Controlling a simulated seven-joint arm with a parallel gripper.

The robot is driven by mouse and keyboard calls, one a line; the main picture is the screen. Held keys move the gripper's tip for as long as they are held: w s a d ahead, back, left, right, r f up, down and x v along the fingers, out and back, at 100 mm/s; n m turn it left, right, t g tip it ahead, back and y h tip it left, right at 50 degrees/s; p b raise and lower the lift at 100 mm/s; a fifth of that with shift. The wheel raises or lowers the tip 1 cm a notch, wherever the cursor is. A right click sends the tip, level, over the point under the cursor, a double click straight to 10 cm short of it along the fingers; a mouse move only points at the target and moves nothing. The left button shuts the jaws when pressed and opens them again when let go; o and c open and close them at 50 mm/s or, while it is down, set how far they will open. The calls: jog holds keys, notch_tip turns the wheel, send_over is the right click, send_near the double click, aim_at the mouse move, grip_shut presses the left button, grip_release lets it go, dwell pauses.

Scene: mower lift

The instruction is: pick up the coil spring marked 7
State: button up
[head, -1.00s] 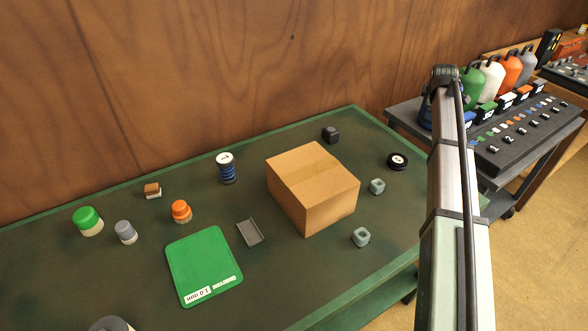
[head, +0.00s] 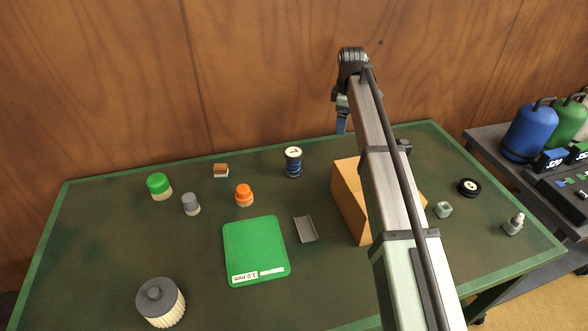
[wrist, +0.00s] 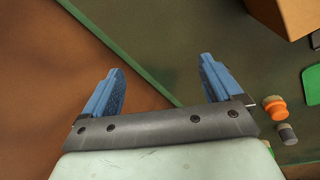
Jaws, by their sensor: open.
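The coil spring (head: 293,164) stands upright near the back of the green table in the head view. It is a dark blue coil with a white top bearing a dark mark that looks like a 7. My gripper (head: 342,124) is above the table's back part, to the right of the spring in the picture and apart from it. In the wrist view my gripper (wrist: 162,68) has its two blue fingers wide apart with nothing between them. I cannot make out the spring in that view.
A cardboard box (head: 349,202) stands partly behind my arm. An orange-capped part (head: 244,195), a grey-capped part (head: 191,204), a green mat (head: 256,250) and a grey channel piece (head: 306,229) lie nearby. The wooden wall (head: 180,80) rises behind the table.

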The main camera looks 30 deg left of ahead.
jog(key=r+n+g, duration=0.1)
jog(key=n+g, duration=0.1)
send_over(294, 152)
jog(key=shift+h, duration=0.4)
notch_tip(294, 152, down, 14)
jog(key=shift+a+r, duration=0.1)
jog(key=c, duration=1.5)
